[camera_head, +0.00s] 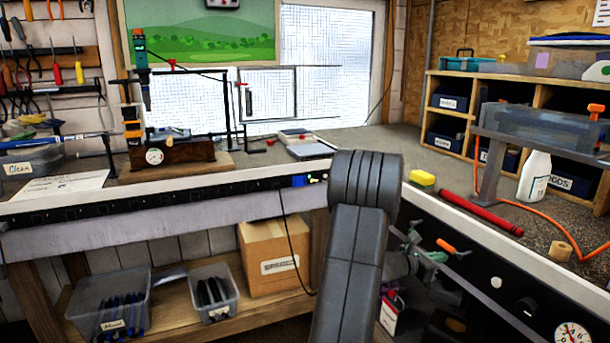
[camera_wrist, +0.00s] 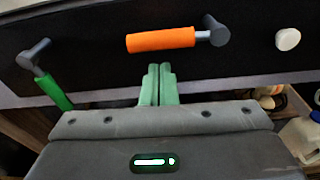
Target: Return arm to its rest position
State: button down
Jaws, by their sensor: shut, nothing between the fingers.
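My gripper (camera_wrist: 159,84) shows in the wrist view with its two pale green fingers together and nothing between them. It points at the dark front panel of the bench, below an orange-handled lever (camera_wrist: 160,40) and to the right of a green-handled lever (camera_wrist: 53,92). In the head view my dark grey arm rises in the lower middle and hides part of the bench edge. The orange handle (camera_head: 446,246) also shows there, right of the arm.
The bench carries a yellow sponge (camera_head: 422,178), a red tube (camera_head: 466,214), a white bottle (camera_head: 534,176) and a grey scale (camera_head: 306,147). A cardboard box (camera_head: 270,256) and grey bins (camera_head: 213,293) sit on the lower shelf. An orange hose (camera_head: 549,230) curves at the right.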

jog(key=shift+s+a+r+p, duration=0.1)
jog(key=shift+a+r+p, duration=0.1)
jog(key=shift+r+p, duration=0.9)
jog(key=shift+f, duration=0.1)
